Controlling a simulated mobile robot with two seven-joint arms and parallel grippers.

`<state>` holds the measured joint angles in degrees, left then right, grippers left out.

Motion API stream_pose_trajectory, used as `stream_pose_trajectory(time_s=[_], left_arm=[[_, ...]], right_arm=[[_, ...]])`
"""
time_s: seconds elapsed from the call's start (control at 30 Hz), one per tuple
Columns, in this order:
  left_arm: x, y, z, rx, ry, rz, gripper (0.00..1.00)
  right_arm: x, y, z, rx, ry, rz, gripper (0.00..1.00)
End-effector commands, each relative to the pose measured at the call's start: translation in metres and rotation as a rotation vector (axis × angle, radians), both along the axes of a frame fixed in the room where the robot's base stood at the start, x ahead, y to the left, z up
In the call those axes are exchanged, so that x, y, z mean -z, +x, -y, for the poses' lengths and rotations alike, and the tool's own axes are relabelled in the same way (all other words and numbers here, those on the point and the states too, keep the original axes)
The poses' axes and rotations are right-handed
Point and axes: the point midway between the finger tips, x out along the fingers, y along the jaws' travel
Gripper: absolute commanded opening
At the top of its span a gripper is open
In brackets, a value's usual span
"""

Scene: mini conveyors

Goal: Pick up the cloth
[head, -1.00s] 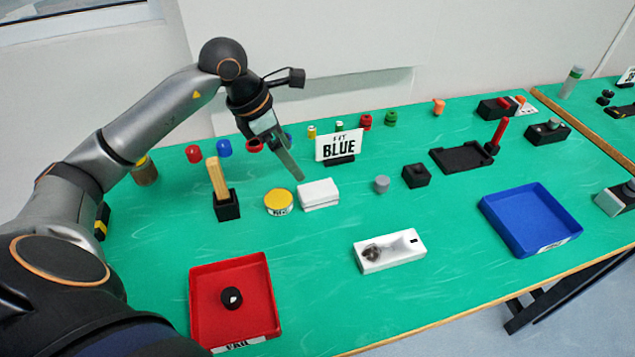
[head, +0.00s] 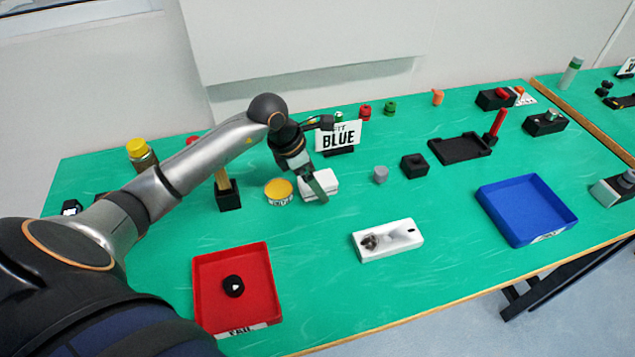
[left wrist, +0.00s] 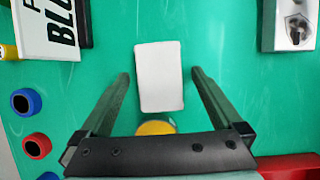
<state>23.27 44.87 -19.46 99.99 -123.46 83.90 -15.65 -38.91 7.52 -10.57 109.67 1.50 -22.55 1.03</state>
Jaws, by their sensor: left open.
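The cloth (head: 326,183) is a white folded block lying on the green table, left of the middle in the head view. In the left wrist view the cloth (left wrist: 159,76) lies between and ahead of my two fingers. My left gripper (head: 319,197) is open over the cloth, its fingers covering part of it in the head view. In the left wrist view my left gripper (left wrist: 160,78) has a finger on either side of the cloth, with green gaps between. I cannot tell its exact height. My right gripper is not in view.
A yellow-topped tin (head: 278,190) stands close left of the cloth. The BLUE sign (head: 339,137) is behind it. A black holder (head: 228,197), a red tray (head: 203,290), a white fixture (head: 402,245) and a blue tray (head: 493,212) stand around. Table in front of the cloth is clear.

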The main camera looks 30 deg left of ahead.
Motion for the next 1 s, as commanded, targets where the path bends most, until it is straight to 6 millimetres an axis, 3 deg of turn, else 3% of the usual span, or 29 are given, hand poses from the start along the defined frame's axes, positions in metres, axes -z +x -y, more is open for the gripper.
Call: stream_pose_trajectory(time_s=[0.2, 0.9, 1.0], left_arm=[[0.0007, 0.0002, 0.0, 0.0, 0.0, 0.0, 0.99], [0.0, 0.0003, 0.0, 0.0, 0.0, 0.001, 0.2], [-0.0002, 0.0004, 0.0, 0.0, 0.0, 0.001, 0.12]], right_arm=[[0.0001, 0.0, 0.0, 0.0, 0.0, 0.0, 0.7], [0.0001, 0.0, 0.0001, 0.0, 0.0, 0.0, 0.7], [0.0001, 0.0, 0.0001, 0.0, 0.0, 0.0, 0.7]])
